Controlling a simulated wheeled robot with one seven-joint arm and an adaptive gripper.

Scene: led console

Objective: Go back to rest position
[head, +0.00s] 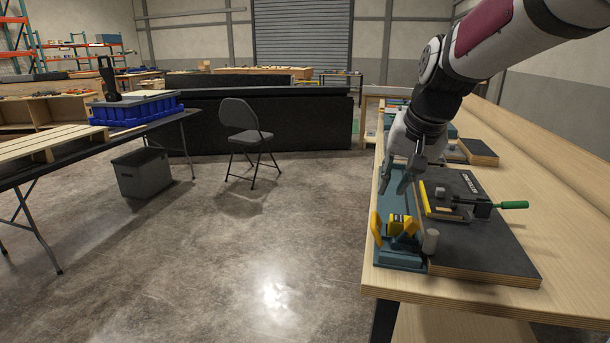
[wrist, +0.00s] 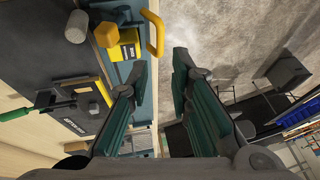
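My gripper (head: 403,180) hangs at the left edge of the wooden bench, pointing down over the teal base (head: 397,262) of the console. In the wrist view its two fingers (wrist: 158,80) stand apart, with nothing between them. The dark console board (head: 480,248) carries a green-handled lever (head: 511,205), a yellow strip and a grey cylinder (head: 430,240). Yellow parts (head: 403,226) stand on the teal base in front of my gripper. The wrist view also shows the yellow block (wrist: 125,45), the yellow loop (wrist: 154,33) and the green handle (wrist: 15,115).
The wooden bench (head: 570,240) has bare room to the right of the console. More boards (head: 478,151) lie farther back on it. Open concrete floor (head: 230,260) lies left, with a folding chair (head: 243,122), a grey bin (head: 142,172) and a table holding a blue crate (head: 135,108).

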